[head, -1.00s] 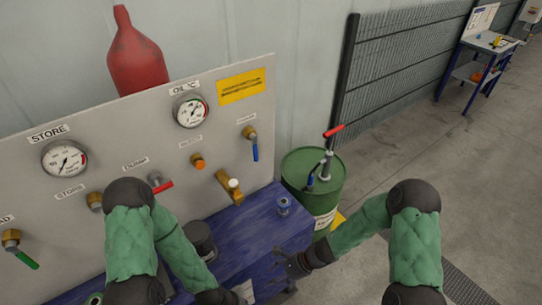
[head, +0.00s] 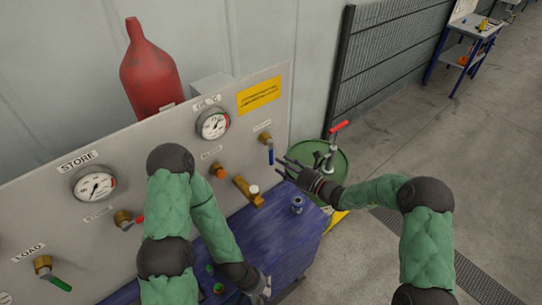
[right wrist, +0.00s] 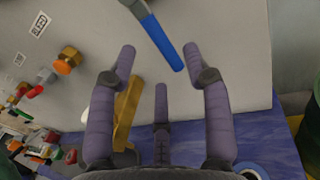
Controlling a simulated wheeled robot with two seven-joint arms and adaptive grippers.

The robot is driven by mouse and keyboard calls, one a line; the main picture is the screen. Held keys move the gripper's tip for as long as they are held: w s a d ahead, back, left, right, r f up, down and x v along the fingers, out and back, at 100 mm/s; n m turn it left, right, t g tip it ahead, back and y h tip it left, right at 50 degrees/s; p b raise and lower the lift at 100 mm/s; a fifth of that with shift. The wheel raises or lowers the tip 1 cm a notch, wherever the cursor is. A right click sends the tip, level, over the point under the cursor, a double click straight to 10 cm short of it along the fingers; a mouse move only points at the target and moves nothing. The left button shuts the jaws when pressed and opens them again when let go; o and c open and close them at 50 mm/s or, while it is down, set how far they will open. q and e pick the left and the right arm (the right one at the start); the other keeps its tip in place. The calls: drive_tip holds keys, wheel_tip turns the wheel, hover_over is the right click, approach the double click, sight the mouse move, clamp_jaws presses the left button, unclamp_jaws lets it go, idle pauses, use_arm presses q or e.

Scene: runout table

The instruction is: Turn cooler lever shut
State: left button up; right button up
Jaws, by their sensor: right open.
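The cooler lever (head: 271,153) is a blue handle on a brass valve at the panel's right end; it hangs roughly downward. In the right wrist view the blue handle (right wrist: 163,42) slants down, its free end between the spread fingertips and apparently apart from them. My right gripper (head: 282,166) is open and empty, just below and right of the lever in the head view; it also shows in the right wrist view (right wrist: 160,58). My left gripper (head: 264,293) is low over the blue bench; its fingers are too small and dark to read.
The grey panel (head: 150,165) carries gauges, a brass fitting with a white knob (head: 250,190), an orange knob (head: 218,171) and other levers. A green drum (head: 335,160) with a red-handled pump stands behind my right gripper. A blue bench (head: 275,240) lies below. Open floor is at right.

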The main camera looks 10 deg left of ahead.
sight(272, 158)
drive_tip(key=x, duration=0.6)
drive_tip(key=shift+w+a, duration=0.1)
drive_tip(key=shift+a, duration=0.2)
clamp_jaws()
